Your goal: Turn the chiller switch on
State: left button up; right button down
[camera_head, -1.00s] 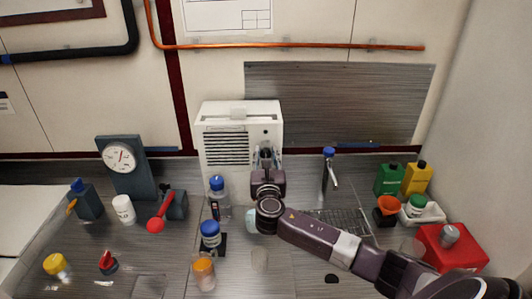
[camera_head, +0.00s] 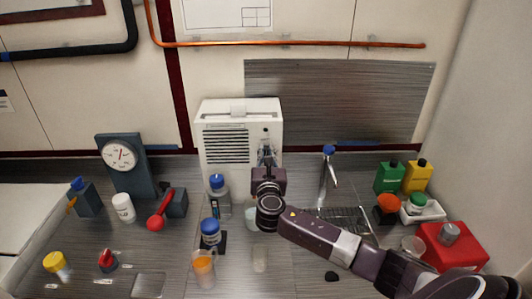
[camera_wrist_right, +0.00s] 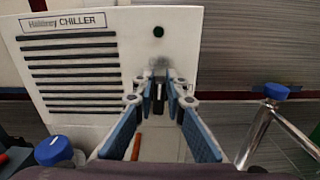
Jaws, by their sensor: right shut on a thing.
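The chiller (camera_head: 225,112) is a white box with dark vent slots at the back of the bench. In the right wrist view its label reads CHILLER, and a round dark green lamp (camera_wrist_right: 158,31) sits at the upper right of its front. The chiller switch (camera_wrist_right: 158,92), a small dark lever, is below the lamp. My right gripper (camera_head: 266,153) is at the front of the chiller, its fingers shut around the lever; it also shows in the right wrist view (camera_wrist_right: 160,88). The fingers partly hide the switch, so its exact position is unclear. My left gripper is out of view.
A blue-capped bottle (camera_head: 217,190) and a blue-lidded jar (camera_head: 210,231) stand left of my right gripper. A blue-topped tap (camera_head: 329,165) is to its right. A red box (camera_head: 455,255) and bottles are farther right; a gauge stand (camera_head: 140,178) is at left.

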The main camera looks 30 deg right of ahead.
jog(key=shift+s+d+f+m+b, duration=0.2)
jog(key=shift+d+f+m+b, duration=0.2)
jog(key=shift+m+b, duration=1.8)
jog(key=shift+s+d+f+m+b, duration=0.35)
jog(key=shift+m+b, duration=0.5)
jog(key=shift+m, duration=2.7)
jog(key=shift+s+d+f+m+b, duration=0.1)
jog(key=shift+d+f+m+b, duration=0.3)
jog(key=shift+m+b, duration=1.8)
jog(key=shift+a+f+m+p, duration=0.1)
jog(key=shift+a+m+p, duration=0.05)
jog(key=shift+m+p, duration=0.6)
jog(key=c, duration=2)
grip_release()
jog(key=shift+o, duration=0.2)
jog(key=v, duration=1.2)
